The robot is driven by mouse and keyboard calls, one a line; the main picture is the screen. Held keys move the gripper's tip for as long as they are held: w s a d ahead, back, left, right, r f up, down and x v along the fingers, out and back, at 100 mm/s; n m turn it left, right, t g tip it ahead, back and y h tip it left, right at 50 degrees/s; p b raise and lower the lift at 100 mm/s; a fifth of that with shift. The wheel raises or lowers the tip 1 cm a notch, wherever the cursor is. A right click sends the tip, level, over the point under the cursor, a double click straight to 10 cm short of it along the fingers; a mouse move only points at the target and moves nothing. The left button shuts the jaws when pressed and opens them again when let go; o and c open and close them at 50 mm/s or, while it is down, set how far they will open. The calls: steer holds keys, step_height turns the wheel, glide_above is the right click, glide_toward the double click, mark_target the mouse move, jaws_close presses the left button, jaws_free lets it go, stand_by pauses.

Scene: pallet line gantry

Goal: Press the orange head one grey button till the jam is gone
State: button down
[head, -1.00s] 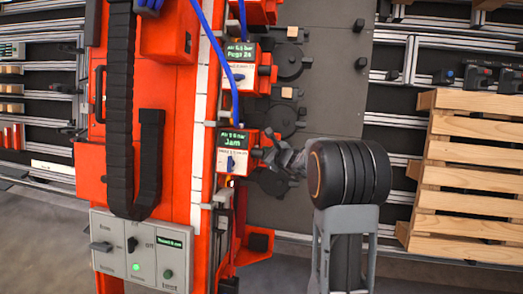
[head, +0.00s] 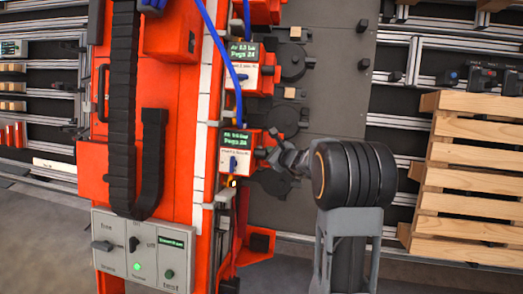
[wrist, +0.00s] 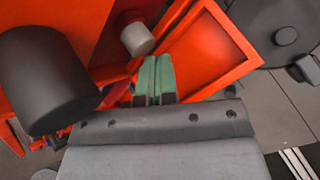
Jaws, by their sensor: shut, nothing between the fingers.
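The lower orange head (head: 240,152) stands on the red gantry with a green-lit display and a blue knob. Its display now reads something like "Pegs 24", in small text that is hard to read. In the wrist view, a light grey button (wrist: 138,39) sticks out of an orange face, just beyond and left of my fingertips. My gripper (wrist: 158,62) has its green fingers shut together with nothing between them. In the head view my gripper (head: 268,155) is at the right side of the lower head. The button is not clear there, so I cannot tell whether I touch it.
A large dark cylinder (wrist: 45,80) is close on the left in the wrist view. Another orange head (head: 240,65) sits above, with a blue hose passing by. A grey control box (head: 140,250) is at lower left. Wooden pallets (head: 470,180) stand at right.

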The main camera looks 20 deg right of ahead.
steer(key=shift+d+r+t, duration=0.25)
steer(key=shift+r+t, duration=0.05)
steer(key=shift+r, duration=0.25)
steer(key=shift+s+d+f, duration=0.2)
steer(key=shift+s+d, duration=0.55)
steer(key=shift+d, duration=0.3)
steer(key=shift+s+d+f, duration=0.15)
steer(key=shift+s+d, duration=0.55)
steer(key=shift+d, duration=0.35)
